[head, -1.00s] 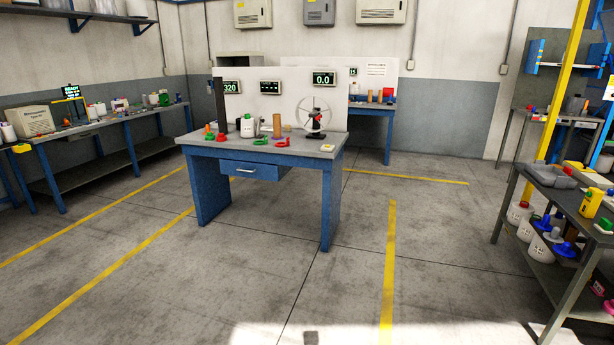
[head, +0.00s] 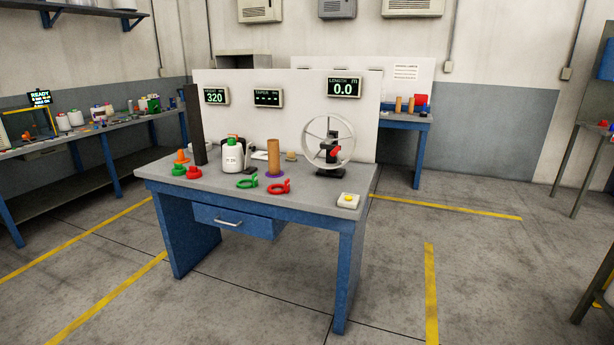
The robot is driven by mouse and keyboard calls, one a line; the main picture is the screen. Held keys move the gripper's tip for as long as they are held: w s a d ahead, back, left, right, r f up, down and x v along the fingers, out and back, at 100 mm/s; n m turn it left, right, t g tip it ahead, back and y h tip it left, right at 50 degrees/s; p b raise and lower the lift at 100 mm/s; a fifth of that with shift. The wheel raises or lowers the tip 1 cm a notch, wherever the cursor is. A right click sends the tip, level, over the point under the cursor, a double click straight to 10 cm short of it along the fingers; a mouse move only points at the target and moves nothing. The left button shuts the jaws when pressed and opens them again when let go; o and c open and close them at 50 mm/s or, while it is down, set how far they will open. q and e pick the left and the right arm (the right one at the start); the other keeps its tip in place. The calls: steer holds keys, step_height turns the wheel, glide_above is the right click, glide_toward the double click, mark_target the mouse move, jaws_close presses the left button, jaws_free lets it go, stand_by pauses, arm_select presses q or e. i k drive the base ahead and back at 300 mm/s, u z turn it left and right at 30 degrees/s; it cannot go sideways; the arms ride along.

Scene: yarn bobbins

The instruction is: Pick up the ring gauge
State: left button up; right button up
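Two ring-shaped pieces with short handles lie flat near the front edge of the blue-legged table. One is a green ring (head: 247,183) and the other is a red ring (head: 279,188) just right of it. I cannot tell from the picture which one is the ring gauge. A brown cylinder (head: 274,157) stands upright on a purple base behind them. Neither of my grippers is in view.
The table (head: 310,193) has a drawer (head: 235,220) in front. A wheel on a stand (head: 328,141) and a white box with a yellow button (head: 348,200) are at right. Small red, green and orange pieces (head: 186,171) sit at left. The floor before the table is clear.

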mark_target(255, 179)
steer(key=i, duration=2.45)
steer(key=u, duration=0.05)
